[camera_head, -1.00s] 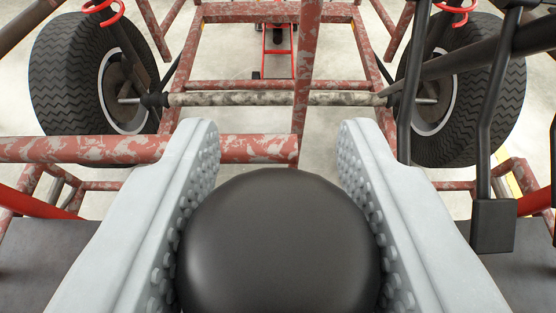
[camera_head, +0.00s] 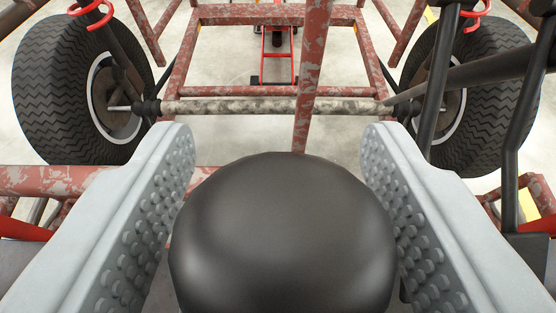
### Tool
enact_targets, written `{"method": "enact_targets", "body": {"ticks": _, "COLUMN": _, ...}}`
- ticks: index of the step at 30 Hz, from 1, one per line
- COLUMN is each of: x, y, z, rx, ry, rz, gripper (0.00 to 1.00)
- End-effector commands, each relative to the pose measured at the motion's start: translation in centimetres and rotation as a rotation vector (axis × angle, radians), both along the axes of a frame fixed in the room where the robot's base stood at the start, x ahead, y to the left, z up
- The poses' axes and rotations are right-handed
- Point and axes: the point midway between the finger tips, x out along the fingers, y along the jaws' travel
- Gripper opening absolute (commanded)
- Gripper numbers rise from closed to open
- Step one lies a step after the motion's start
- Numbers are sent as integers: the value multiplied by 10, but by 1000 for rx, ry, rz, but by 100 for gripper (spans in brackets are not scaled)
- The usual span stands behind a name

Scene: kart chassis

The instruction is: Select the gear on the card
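My gripper (camera_head: 277,145) shows as two pale grey fingers with studded inner pads, spread wide apart. A smooth black rounded knob (camera_head: 283,235) sits between the fingers at the bottom centre, close to the camera. It looks like the top of a gear lever, but its lower part and any stem are hidden. The fingers stand on both sides of the knob and appear slightly clear of it. I see no card.
The worn red tube frame (camera_head: 240,15) of the kart lies ahead, with a mottled cross axle (camera_head: 230,106). Black tyres stand at left (camera_head: 50,90) and right (camera_head: 490,95). Dark rods (camera_head: 470,70) cross the right side. Concrete floor shows through the frame.

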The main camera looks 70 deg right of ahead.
Motion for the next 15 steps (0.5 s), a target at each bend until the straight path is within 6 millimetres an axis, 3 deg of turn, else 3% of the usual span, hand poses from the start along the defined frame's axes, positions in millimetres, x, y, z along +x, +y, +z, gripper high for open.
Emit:
{"method": "enact_targets", "body": {"ticks": 10, "x": -1, "y": 1, "z": 4, "rx": -1, "ry": -4, "rz": 1, "gripper": 58}}
{"method": "enact_targets", "body": {"ticks": 15, "x": -5, "y": 16, "z": 11, "rx": 0, "ry": -6, "rz": 2, "gripper": 58}}
